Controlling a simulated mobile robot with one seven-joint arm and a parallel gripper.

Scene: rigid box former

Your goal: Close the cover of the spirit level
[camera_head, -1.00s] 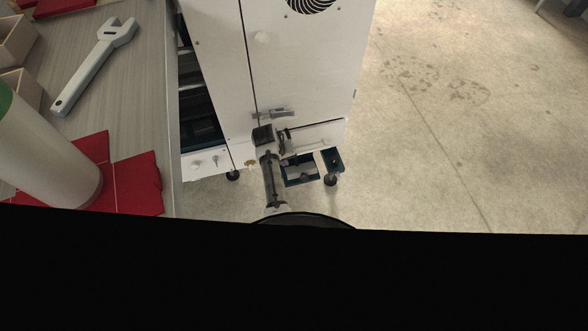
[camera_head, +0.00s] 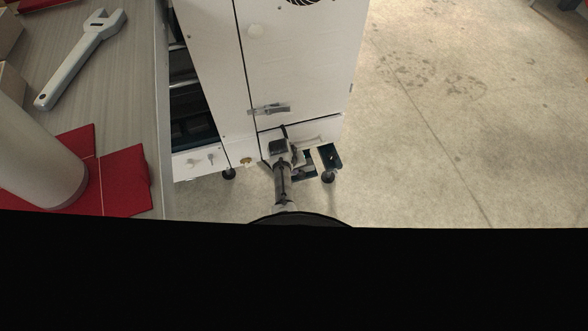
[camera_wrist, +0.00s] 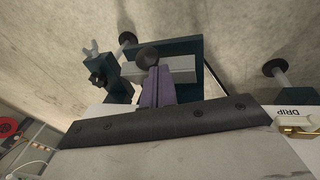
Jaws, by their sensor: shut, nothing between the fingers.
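My gripper (camera_head: 279,148) is at the end of my arm, low against the front of the white machine (camera_head: 300,60). Its fingers are turned away and hidden in the head view; it is shut and empty. I cannot make out the spirit level or its cover with certainty. The wrist view shows a purple-grey block (camera_wrist: 157,90) with a dark round knob (camera_wrist: 147,58), inside a dark teal frame (camera_wrist: 188,55). A dark strip with screws (camera_wrist: 165,124) crosses in front of it, along the edge of a pale panel.
The machine stands on black feet (camera_head: 328,177) on a concrete floor. A latch (camera_head: 270,108) sticks out of its front. A "DRIP" label and brass fitting (camera_wrist: 297,129) show at the wrist view's right. A table with a wrench (camera_head: 82,58) stands left. Floor at right is clear.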

